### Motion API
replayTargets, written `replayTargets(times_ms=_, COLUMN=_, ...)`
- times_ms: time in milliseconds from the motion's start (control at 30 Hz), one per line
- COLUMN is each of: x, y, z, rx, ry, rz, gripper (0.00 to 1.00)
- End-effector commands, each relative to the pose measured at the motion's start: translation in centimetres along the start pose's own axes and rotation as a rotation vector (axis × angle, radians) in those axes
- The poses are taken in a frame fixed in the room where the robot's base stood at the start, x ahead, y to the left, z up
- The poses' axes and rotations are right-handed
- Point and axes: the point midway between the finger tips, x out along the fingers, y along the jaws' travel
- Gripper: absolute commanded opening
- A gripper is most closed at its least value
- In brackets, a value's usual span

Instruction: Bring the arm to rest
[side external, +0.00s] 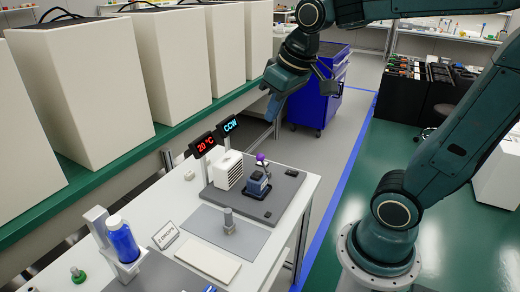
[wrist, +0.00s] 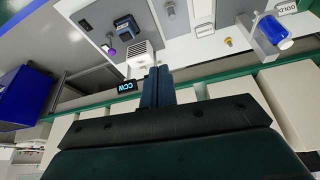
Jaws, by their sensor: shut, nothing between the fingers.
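My gripper (side external: 272,106) hangs in the air above the far end of the white table (side external: 205,235), near the green shelf edge. Its two fingers (wrist: 157,84) are together with nothing between them. In the side view it is apart from the table and everything on it. The closest things in that view are the two small displays, a red "20 °C" one (side external: 203,144) and a blue "CCW" one (side external: 229,125). The CCW display also shows in the wrist view (wrist: 127,87), just left of the fingertips.
White boxes (side external: 90,85) line the green shelf at left. On the table stand a white vented box (side external: 227,172), a small dark blue device (side external: 257,186), a grey cylinder (side external: 229,224) and a blue bottle (side external: 123,242) in a holder. A blue cart (side external: 318,100) stands behind.

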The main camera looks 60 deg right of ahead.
Motion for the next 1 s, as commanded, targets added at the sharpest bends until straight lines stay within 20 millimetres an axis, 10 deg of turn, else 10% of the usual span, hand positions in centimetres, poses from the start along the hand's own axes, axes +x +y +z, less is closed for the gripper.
replayTargets(times_ms=400, x=-1.9, y=-2.4, z=7.9, rx=-0.084, ry=0.09, rz=-0.045, gripper=0.0)
replayTargets(times_ms=733, x=-1.9, y=-2.7, z=10.0, rx=-0.105, ry=0.111, rz=-0.058, gripper=0.0)
replayTargets(times_ms=1000, x=-1.8, y=-2.8, z=9.4, rx=-0.076, ry=0.097, rz=-0.061, gripper=0.49)
